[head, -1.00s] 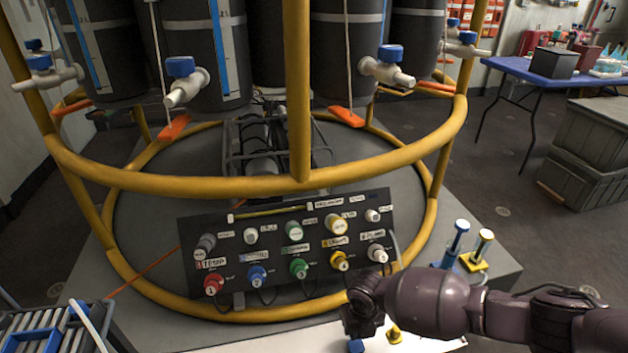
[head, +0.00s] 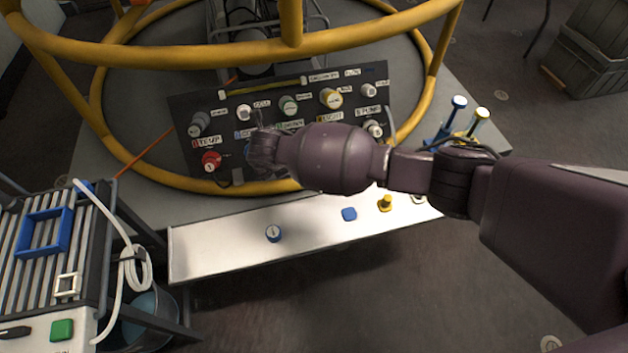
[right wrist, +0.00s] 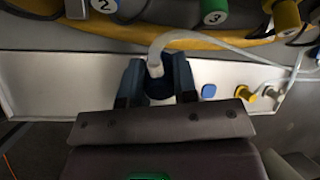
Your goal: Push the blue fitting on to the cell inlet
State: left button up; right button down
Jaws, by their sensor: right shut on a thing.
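My right gripper (head: 262,157) is in front of the lower left part of the dark panel (head: 180,115). In the right wrist view its jaws (right wrist: 160,80) are shut on a dark blue fitting (right wrist: 160,89), with a pale tube (right wrist: 155,58) rising from it. The hand hides the fitting in the head view. A pale port (head: 243,112) sits beside a label that seems to read CELL, above the hand. I cannot tell whether the fitting touches any port. My left gripper is not in view.
A yellow ring rail (head: 130,172) surrounds the panel. A slatted rack (head: 30,265) stands at left.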

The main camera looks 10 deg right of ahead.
aim_at(244, 114)
jog(key=w+a+r+n+t+y, duration=0.1)
jog(key=w+a+r+n+t, duration=0.1)
jog(key=w+a+r+t, duration=0.3)
notch_tip(244, 114, up, 4)
jog(key=shift+w+a+f+t, duration=0.1)
jog(key=shift+w+a+t, duration=0.25)
jog(key=shift+w, duration=0.2)
jog(key=shift+w+d, duration=0.1)
jog(key=shift+x, duration=2.8)
jog(key=shift+p, duration=0.4)
jog(key=shift+w+f, duration=0.2)
jog(key=shift+f, duration=0.1)
jog(key=shift+w, duration=0.25)
dwell(0.6)
